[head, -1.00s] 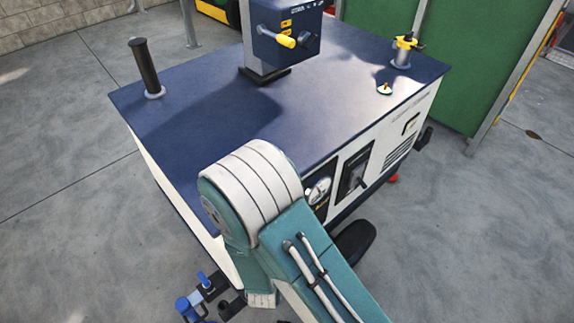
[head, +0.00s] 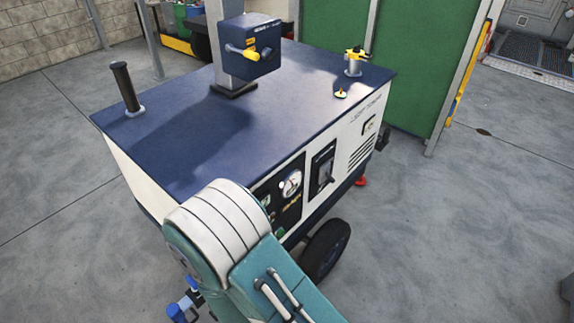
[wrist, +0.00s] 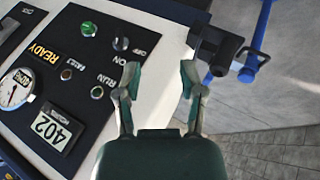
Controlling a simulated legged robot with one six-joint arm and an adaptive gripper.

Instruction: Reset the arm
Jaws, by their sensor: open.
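My arm (head: 215,235), teal and white, reaches up from the bottom edge of the head view and bends in front of the near corner of the wheeled machine (head: 190,125). Its end is hidden there. In the wrist view my gripper (wrist: 158,88) is open, with nothing between its two fingers. Behind the fingers are the machine's pale side and the black control panel (wrist: 60,75). The panel carries the word READY, a round gauge (wrist: 16,90), a display reading 402 (wrist: 50,127) and several small lamps or knobs.
The machine's blue top bears a post with a dark switch box (head: 250,48), a black upright handle (head: 126,88) and a yellow-topped fitting (head: 354,60). A blue bar (wrist: 258,40) stands close right of my gripper. Open concrete floor (head: 450,220) lies right.

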